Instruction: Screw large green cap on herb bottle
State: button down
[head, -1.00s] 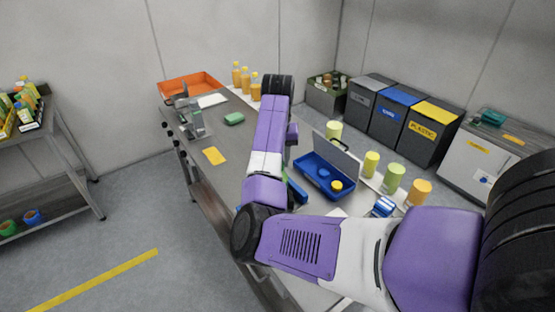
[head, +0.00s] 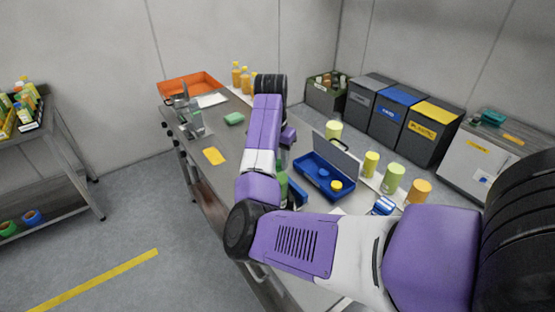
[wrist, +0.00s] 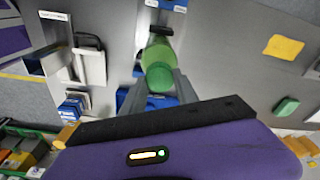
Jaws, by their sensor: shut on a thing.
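In the wrist view a large green cap (wrist: 159,77) sits between the fingertips of my gripper (wrist: 160,86), which is shut on it. A green bottle (wrist: 157,48), apparently the herb bottle, lies directly beyond the cap in line with it. The cap overlaps the bottle's near end, so I cannot tell whether they touch or are threaded. A strip of green (head: 283,184) shows just right of my forearm, beside a blue part.
An open blue case (head: 312,181) with a yellow and a blue cap lies right of my arm. Several yellow and green containers (head: 393,178) stand along the right edge. A yellow card (head: 214,156) and a green block (head: 234,119) lie left. The table's left part is mostly clear.

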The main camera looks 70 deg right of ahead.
jog(key=m, duration=0.3)
jog(key=shift+m, duration=0.4)
jog(key=m+b, duration=0.1)
jog(key=m, duration=0.3)
jog(key=shift+m+g+y, duration=0.3)
jog(key=shift+g, duration=0.1)
jog(key=c, duration=0.9)
grip_release()
jog(key=shift+o, duration=0.2)
